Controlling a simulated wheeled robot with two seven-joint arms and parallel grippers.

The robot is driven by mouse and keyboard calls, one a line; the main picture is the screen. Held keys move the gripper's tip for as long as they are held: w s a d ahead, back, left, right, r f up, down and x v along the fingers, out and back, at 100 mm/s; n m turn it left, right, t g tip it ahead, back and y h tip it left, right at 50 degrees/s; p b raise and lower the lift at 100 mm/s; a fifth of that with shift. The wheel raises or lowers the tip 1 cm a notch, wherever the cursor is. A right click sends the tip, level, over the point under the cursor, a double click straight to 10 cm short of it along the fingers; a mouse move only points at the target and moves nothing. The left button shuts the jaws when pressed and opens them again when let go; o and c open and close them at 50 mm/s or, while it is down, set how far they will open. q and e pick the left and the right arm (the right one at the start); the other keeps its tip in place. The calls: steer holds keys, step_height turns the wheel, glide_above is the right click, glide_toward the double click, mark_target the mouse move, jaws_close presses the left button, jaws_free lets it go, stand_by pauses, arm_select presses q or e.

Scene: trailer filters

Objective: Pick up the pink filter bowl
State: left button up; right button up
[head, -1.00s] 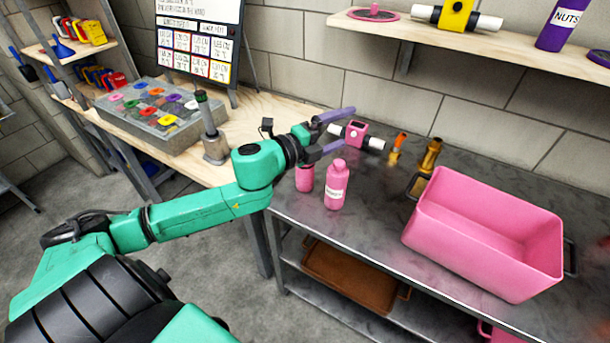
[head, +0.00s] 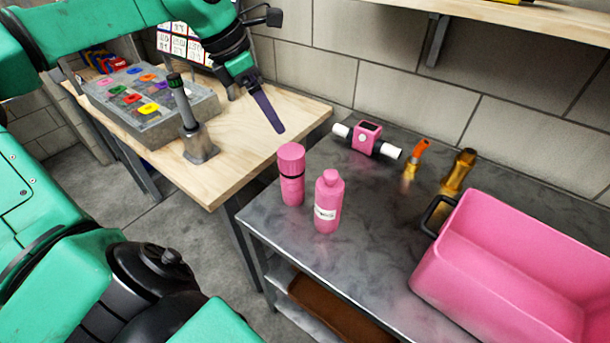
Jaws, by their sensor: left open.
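A pink filter housing (head: 367,138) with white pipe ends lies farther back. My left gripper (head: 268,108) is above the wooden bench, up and left of the cylinder and apart from it. It is open and looks empty; one purple finger shows clearly, and the other is not clearly visible. My right gripper is out of view.
A large pink bin (head: 500,262) with a black handle fills the table's right side. Brass fittings (head: 458,170), one orange-tipped (head: 416,158), stand near the wall. A grey tray (head: 150,118) of coloured parts and a post (head: 190,125) are on the wooden bench (head: 255,150).

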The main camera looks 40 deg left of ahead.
arm_select(q)
steer(key=p, duration=0.1)
glide_toward(292, 150)
step_height(292, 150, down, 3)
steer(key=x, duration=0.1)
steer(key=p+x, duration=0.1)
steer(key=x, duration=0.3)
steer(key=shift+w+d+r+p, duration=0.15)
steer(key=shift+w+d+p, duration=0.1)
steer(key=shift+w+p, duration=0.1)
steer(key=shift+x, duration=1.15)
steer(key=shift+w, duration=0.15)
jaws_close()
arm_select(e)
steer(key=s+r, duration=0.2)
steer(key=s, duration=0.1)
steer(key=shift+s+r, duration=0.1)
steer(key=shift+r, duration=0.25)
